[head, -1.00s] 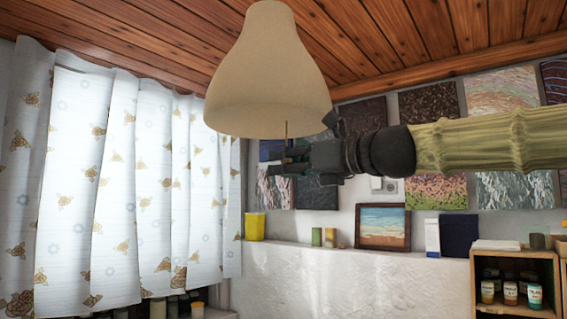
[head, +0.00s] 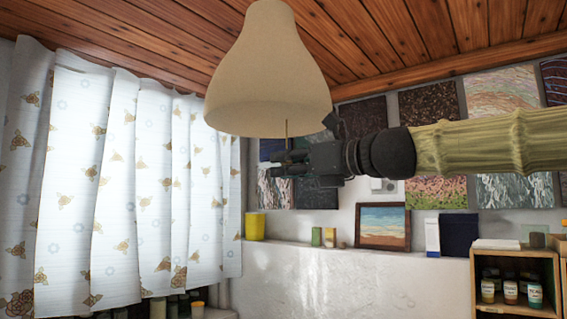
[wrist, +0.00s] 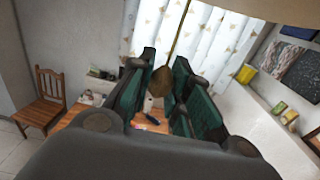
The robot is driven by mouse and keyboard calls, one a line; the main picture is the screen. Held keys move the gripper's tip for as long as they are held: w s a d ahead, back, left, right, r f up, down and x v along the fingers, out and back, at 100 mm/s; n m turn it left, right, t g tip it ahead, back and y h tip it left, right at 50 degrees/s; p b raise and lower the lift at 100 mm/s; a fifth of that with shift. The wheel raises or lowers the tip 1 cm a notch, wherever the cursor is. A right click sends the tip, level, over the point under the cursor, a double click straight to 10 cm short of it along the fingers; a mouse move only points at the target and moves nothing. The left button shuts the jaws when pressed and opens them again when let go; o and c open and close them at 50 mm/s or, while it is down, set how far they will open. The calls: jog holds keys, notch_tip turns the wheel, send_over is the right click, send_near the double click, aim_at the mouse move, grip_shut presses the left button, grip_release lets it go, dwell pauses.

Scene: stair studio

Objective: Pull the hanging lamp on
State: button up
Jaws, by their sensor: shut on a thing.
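The hanging lamp (head: 265,75) has a beige bell-shaped shade and hangs below the wooden ceiling in the head view. No glow shows on its shade. A thin pull cord (head: 287,129) comes down from under the shade to my gripper (head: 288,163), which is just below the rim. In the wrist view the cord (wrist: 181,35) ends in a brown knob (wrist: 162,80) between the two green-padded fingers of my gripper (wrist: 168,90). My gripper is shut on this knob. The knob is hidden by the fingers in the head view.
A white flowered curtain (head: 120,180) hangs at the left. Paintings cover the back wall above a ledge (head: 340,250) with a yellow pot (head: 255,226) and a framed seascape (head: 383,226). A wooden chair (wrist: 42,98) stands below in the wrist view.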

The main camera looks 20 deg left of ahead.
jog(key=shift+f+b, duration=0.35)
jog(key=shift+f, duration=0.4)
jog(key=o, duration=1)
jog(key=shift+d, duration=0.15)
jog(key=p+v, duration=0.1)
jog(key=v, duration=0.7)
jog(key=shift+d, duration=0.4)
jog(key=shift+s, duration=0.15)
dwell(0.3)
